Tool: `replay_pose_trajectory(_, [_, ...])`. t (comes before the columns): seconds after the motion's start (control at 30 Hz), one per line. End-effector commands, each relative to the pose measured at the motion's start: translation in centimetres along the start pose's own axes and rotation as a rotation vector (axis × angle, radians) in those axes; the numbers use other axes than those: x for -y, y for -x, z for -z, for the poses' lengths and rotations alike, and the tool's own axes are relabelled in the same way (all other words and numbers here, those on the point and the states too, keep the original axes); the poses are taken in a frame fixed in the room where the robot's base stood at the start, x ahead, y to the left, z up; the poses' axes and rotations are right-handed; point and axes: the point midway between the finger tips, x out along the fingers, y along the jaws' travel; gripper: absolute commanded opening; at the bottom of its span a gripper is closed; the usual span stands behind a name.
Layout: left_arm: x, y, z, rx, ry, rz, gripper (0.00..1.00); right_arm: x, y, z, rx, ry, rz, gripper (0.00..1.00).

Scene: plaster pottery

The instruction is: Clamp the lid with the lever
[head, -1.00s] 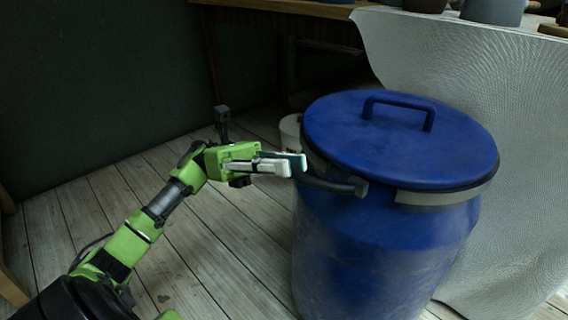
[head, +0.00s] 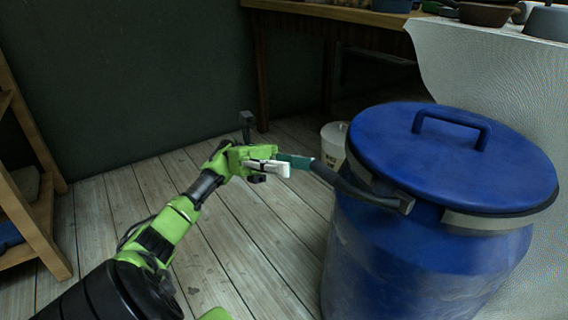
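The blue lid (head: 455,160) sits on the blue drum (head: 425,265), with its raised handle on top. A clamping band (head: 490,220) runs below the lid's rim. The dark lever (head: 365,190) runs from its block at the drum's front to the left; its free end is by the drum's left side. I cannot tell how close the lever lies to the wall. My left gripper (head: 296,172), with white and teal fingers, is at the lever's free end. The fingers look spread, with a gap between them. My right gripper is not in view.
A white bucket (head: 334,140) stands behind the drum's left side. A wooden shelf (head: 35,200) is at the left edge. A table (head: 350,14) with bowls is at the back, and a pale cloth (head: 490,70) hangs at the right. The plank floor left of the drum is clear.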

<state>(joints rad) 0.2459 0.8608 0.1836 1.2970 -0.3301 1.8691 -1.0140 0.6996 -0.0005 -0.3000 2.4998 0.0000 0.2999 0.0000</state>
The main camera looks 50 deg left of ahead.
Motion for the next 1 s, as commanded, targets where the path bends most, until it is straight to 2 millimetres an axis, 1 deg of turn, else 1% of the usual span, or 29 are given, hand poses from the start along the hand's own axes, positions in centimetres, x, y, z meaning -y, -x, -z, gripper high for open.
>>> replay_pose_trajectory(0.03, [-0.1, 0.7, -0.1, 0.001, -0.001, -0.002, 0.31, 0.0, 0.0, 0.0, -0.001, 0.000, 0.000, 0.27])
replay_pose_trajectory(0.1, [-0.1, 1.4, -0.1, 0.000, 0.000, -0.002, 0.31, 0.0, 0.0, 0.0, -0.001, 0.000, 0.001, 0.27])
replay_pose_trajectory(0.3, [0.0, 2.5, 0.0, -0.001, 0.001, 0.000, 0.31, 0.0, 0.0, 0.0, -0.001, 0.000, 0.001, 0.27])
replay_pose_trajectory(1.0, [0.0, 2.6, 0.0, -0.001, 0.001, 0.000, 0.31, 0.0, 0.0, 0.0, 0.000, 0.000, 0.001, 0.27])
